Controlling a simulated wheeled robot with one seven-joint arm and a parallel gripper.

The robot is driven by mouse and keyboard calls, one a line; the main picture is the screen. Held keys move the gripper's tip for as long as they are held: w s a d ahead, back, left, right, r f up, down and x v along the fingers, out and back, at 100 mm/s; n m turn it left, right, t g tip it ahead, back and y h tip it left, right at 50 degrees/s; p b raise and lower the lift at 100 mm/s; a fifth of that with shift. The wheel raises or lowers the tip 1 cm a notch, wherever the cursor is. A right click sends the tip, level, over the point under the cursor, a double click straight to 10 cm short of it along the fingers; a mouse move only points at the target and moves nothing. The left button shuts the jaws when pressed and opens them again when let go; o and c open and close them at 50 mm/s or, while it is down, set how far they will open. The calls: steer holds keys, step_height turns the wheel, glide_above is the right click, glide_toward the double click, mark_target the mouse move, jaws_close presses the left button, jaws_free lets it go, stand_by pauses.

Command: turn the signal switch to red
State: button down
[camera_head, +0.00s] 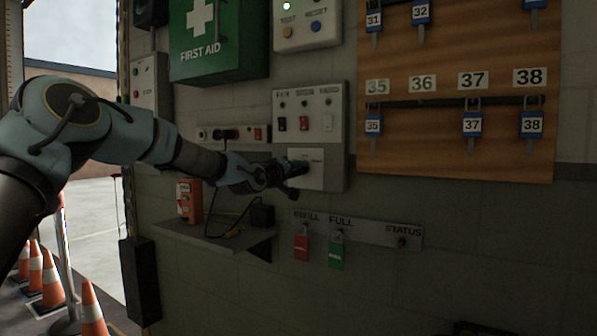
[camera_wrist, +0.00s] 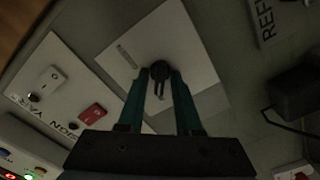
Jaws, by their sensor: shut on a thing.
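A white square plate (camera_head: 313,172) sits low on the grey switch panel (camera_head: 337,160). In the wrist view the plate (camera_wrist: 201,62) carries a black rotary knob (camera_wrist: 159,69) with a dark lever-like part pointing toward my gripper. My gripper (camera_wrist: 160,82) has its two teal fingers on either side of the knob, shut on it. In the head view my gripper (camera_head: 297,167) reaches the plate from the left and hides the knob. The small print on the plate is too faint to read, so the knob's marked position cannot be told.
Above the plate are black, red (camera_head: 304,123) and white rocker switches. A shelf (camera_head: 215,236) with an orange box (camera_head: 189,200) lies below my arm. A rail (camera_head: 362,233) with red and green tags hangs below. A wooden lock board (camera_head: 455,90) is at right.

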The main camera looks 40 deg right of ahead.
stand_by(0.3)
steer(key=c, duration=0.9)
jaws_free()
steer(key=shift+a, duration=0.1)
steer(key=b+v, duration=0.3)
steer(key=v, duration=0.7)
steer(key=shift+s+a, duration=0.1)
steer(key=shift+a, duration=0.2)
